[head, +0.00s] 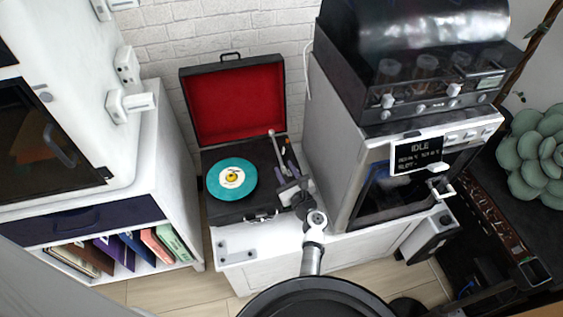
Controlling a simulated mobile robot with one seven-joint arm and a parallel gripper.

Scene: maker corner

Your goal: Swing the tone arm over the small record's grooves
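A turquoise small record (232,179) with a pale label lies on the black deck of an open suitcase record player (222,212). Its red-lined lid (232,100) stands up at the back. The pale tone arm (273,143) is at the right of the record, apart from the grooves, as far as I can see. My gripper (284,172) is over the right side of the deck, close to the tone arm and right of the record. It partly hides that side of the deck. The fingers are too small to tell whether they are open, shut or touching the tone arm.
The player stands on a white cabinet (237,244). A tall grey machine (325,135) with a small "IDLE" screen (417,156) stands close on the right. A white unit (165,190) with books stands on the left. The brick wall is behind the lid.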

